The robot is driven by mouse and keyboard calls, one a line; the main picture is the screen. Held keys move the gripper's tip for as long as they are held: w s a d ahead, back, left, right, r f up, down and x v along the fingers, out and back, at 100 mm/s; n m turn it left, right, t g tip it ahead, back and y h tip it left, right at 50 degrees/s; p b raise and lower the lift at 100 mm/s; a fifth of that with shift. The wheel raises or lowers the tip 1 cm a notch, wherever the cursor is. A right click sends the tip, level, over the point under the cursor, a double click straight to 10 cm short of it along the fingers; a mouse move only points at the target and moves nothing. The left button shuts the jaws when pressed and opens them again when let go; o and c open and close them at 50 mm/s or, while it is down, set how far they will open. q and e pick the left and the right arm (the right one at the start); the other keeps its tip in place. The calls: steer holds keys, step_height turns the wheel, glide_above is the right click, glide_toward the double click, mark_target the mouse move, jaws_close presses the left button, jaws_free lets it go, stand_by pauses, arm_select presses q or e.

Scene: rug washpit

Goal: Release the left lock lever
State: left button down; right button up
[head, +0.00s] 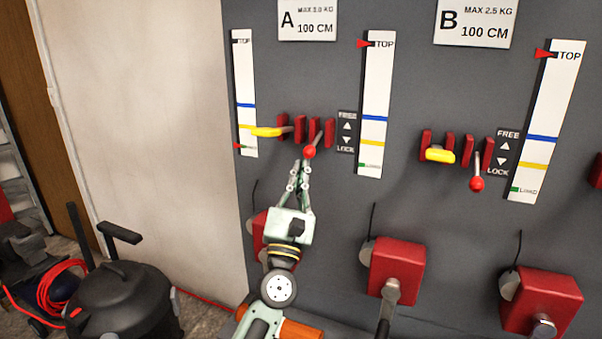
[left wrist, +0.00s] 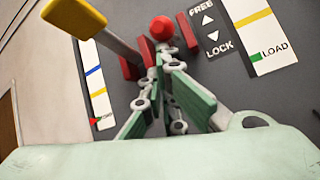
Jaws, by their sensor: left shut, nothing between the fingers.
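The left lock lever is on panel A, a thin grey rod ending in a red ball (head: 310,151). It comes out between red guard plates, left of the FREE/LOCK sign (head: 346,132), and its ball hangs low, level with the LOCK end. My left gripper (head: 305,166) is shut and empty, its fingertips just below the ball. In the left wrist view the red ball (left wrist: 162,29) stands just beyond my left fingertips (left wrist: 160,62); I cannot tell if they touch. My fingers hide part of the lever's surroundings there. My right gripper is not in view.
A yellow handle (head: 266,132) juts out left of the lever; it looms close in the left wrist view (left wrist: 78,16). Panel B has its own yellow handle (head: 440,155) and red-balled lever (head: 476,184). Red boxes (head: 397,262) stick out below. A black vacuum (head: 120,300) stands lower left.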

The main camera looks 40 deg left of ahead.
arm_select(q)
step_height(320, 180, up, 6)
steer(key=s+p, duration=0.3)
steer(key=p, duration=0.1)
steer(key=shift+d+r+p, duration=0.15)
steer(key=shift+d+p, duration=0.2)
stand_by(1.2)
